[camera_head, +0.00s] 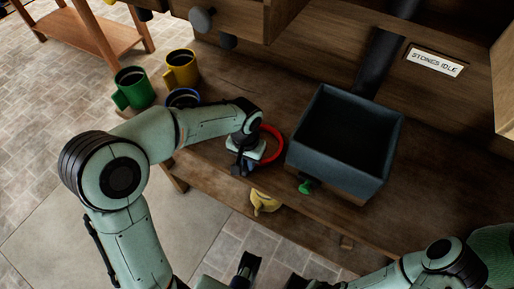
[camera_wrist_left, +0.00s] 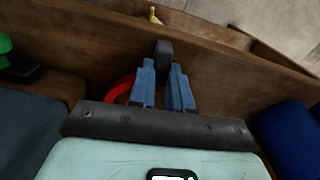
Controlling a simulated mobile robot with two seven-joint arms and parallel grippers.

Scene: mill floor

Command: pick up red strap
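The red strap (camera_head: 274,146) is a ring-shaped loop on the wooden surface, left of the grey bin. My left gripper (camera_head: 243,166) is at the loop's left side and hides part of it. In the left wrist view, part of the red strap (camera_wrist_left: 119,91) shows left of and behind the fingers. The left gripper's blue fingers (camera_wrist_left: 163,78) stand a narrow gap apart, with a dark block (camera_wrist_left: 164,52) at their tips. I cannot tell whether they press on it or whether it belongs to the strap. My right arm enters at lower right; its gripper state is unclear.
The open grey bin (camera_head: 330,169) stands close right of the strap. Green (camera_head: 133,89), yellow (camera_head: 181,69) and blue (camera_head: 183,98) mugs stand behind my left arm. A green knob (camera_head: 306,187) is by the bin, and a yellow object (camera_head: 264,202) sits lower down.

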